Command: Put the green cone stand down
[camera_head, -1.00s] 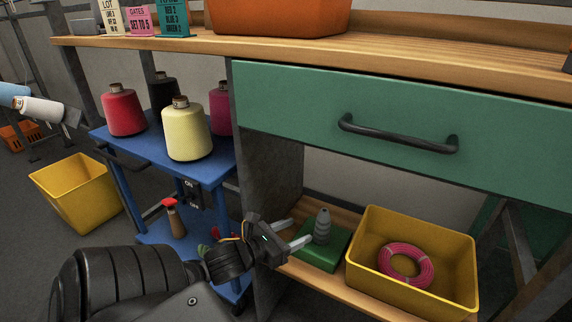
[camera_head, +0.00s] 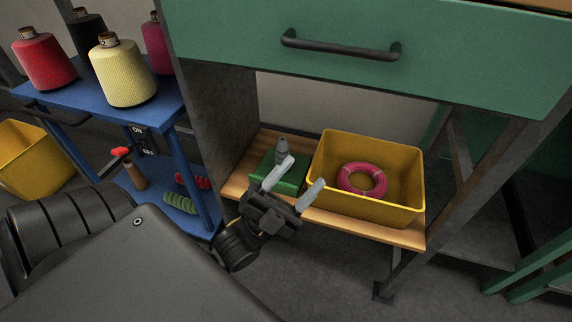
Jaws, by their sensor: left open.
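The green cone stand (camera_head: 292,186) sits on the low wooden shelf under the green drawer, left of a yellow bin. Its square green base lies flat on the boards and its grey post (camera_head: 282,147) points up. My left gripper (camera_head: 296,181) is in front of the stand with its two pale fingers spread apart and nothing between them. The left finger overlaps part of the stand in the picture; I cannot tell whether they touch. My right gripper is not in view.
The yellow bin (camera_head: 385,208) with a pink coil (camera_head: 362,180) stands right of the stand. A blue cart (camera_head: 85,101) with several yarn cones is at the left. The wooden shelf (camera_head: 375,231) has a narrow bare front strip. A green drawer (camera_head: 450,75) hangs above.

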